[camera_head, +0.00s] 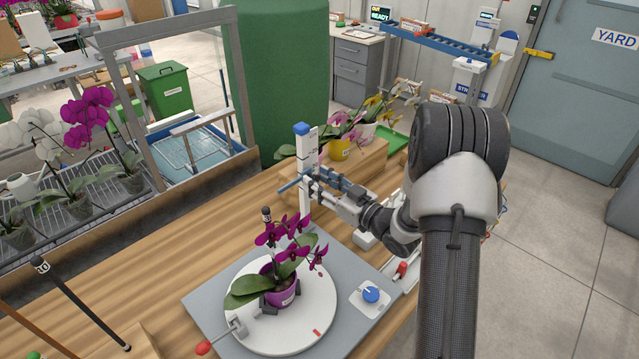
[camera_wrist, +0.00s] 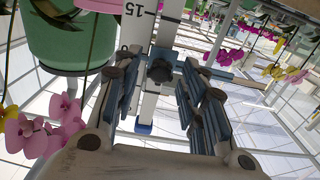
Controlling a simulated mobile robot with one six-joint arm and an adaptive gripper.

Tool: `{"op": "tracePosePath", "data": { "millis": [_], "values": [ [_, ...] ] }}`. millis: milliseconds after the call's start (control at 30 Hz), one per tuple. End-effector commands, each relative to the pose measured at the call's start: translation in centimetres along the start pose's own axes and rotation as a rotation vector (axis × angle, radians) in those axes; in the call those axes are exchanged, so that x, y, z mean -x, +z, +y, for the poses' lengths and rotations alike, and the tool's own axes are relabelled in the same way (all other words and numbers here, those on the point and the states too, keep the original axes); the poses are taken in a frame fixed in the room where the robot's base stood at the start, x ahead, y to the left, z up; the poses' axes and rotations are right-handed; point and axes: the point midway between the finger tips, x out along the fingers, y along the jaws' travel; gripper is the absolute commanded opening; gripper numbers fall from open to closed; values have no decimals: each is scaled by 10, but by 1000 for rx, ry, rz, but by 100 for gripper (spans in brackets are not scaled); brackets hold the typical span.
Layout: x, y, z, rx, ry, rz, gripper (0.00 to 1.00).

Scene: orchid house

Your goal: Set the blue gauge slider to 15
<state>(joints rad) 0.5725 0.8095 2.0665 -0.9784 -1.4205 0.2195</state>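The gauge is a white upright post (camera_head: 307,150) with a blue cap, standing on the wooden bench behind the potted orchid. Its blue slider (camera_head: 289,185) crosses the post as a horizontal bar. In the wrist view, which is upside down, the slider (camera_wrist: 182,64) has a dark round knob (camera_wrist: 160,69). The number 15 (camera_wrist: 134,10) shows on the post, on the side of the slider away from the blue cap (camera_wrist: 143,128). My gripper (camera_head: 322,190) is at the slider from the right. Its fingers (camera_wrist: 162,88) are apart, with the knob in the gap; contact is unclear.
A purple orchid (camera_head: 280,285) stands on a white turntable (camera_head: 253,332) in front of the post. A blue knob (camera_head: 371,294) sits to its right. Yellow-flowered orchids (camera_head: 377,112) stand behind the gripper.

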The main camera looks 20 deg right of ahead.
Motion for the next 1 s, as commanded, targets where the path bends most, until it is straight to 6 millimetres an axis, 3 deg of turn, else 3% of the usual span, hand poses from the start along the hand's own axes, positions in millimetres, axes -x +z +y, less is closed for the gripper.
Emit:
{"op": "tracePosePath", "data": {
  "millis": [333, 900, 1000],
  "values": [
    [-5, 0, 0, -1, 1, 0, 39],
    [-5, 0, 0, 0, 0, 0, 1],
    [-5, 0, 0, 0, 0, 0, 0]
  ]
}}
